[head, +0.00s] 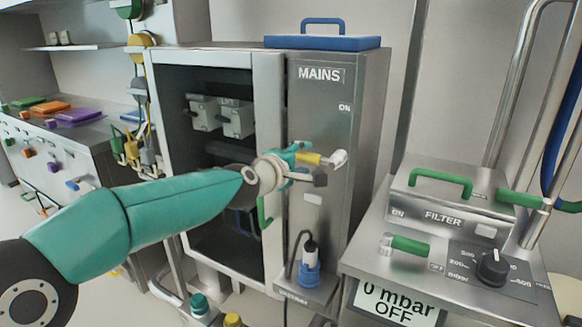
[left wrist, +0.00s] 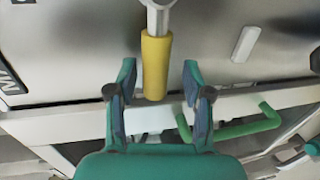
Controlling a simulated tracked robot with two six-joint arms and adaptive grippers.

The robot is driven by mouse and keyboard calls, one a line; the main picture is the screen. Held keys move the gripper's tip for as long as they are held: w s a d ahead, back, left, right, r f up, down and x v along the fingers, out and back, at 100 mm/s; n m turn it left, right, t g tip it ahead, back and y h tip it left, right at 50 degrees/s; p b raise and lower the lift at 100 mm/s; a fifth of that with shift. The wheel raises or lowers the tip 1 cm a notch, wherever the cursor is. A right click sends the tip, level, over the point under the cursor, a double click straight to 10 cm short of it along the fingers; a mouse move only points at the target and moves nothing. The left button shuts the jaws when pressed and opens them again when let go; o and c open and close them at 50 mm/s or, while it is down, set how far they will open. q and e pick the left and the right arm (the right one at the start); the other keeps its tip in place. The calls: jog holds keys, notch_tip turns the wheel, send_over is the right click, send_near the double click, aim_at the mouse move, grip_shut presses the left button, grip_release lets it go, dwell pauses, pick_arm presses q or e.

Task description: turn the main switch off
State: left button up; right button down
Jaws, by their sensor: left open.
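The main switch is a yellow-gripped lever (head: 309,158) on a grey pivot, on the front of the steel MAINS cabinet (head: 318,90). In the head view the lever lies about level, pointing left from its pivot, below the ON label (head: 344,108). My left gripper (head: 304,163) is at the lever and partly covers it. In the left wrist view the yellow grip (left wrist: 155,68) reaches down between the two open fingers (left wrist: 160,80), with gaps on both sides. My right gripper is not in view.
The cabinet's glazed door (head: 268,120) with a green handle (head: 263,213) is left of the switch. A blue-handled plug (head: 309,268) sits below. The FILTER unit (head: 440,185) with a knob (head: 493,267) stands to the right. A blue lid (head: 322,42) lies on top.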

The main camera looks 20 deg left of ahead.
pick_arm(q)
jog(key=d+v, duration=0.1)
jog(key=v, duration=1)
jog(key=shift+a, duration=0.45)
jog(key=shift+a, duration=0.1)
